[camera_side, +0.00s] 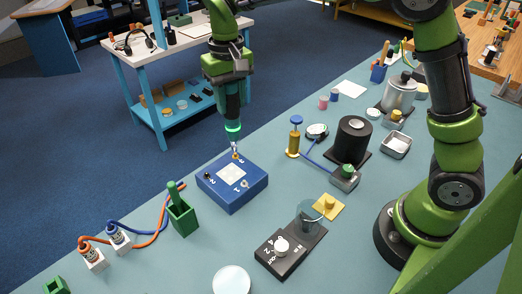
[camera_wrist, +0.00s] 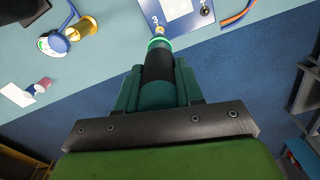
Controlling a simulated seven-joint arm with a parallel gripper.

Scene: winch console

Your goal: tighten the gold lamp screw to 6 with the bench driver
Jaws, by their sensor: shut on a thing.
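My gripper (camera_side: 230,92) is shut on the bench driver (camera_side: 233,118), a dark teal tool with a glowing green ring near its lower end. I hold it upright, tip down, over the far edge of the blue box (camera_side: 233,199). The gold lamp screw (camera_side: 236,156) is on the box top, right under the driver tip; whether the tip is seated in it I cannot tell. In the wrist view the driver (camera_wrist: 158,68) points at the gold screw (camera_wrist: 158,31), with a "3" printed beside it. The screw's turn is too small to read.
The box top also bears a white plate (camera_side: 230,173), a dark screw (camera_side: 208,176) and a silver screw (camera_side: 244,184). A green holder (camera_side: 182,216) stands to the left. A gold post with blue knob (camera_side: 294,140) stands to the right.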

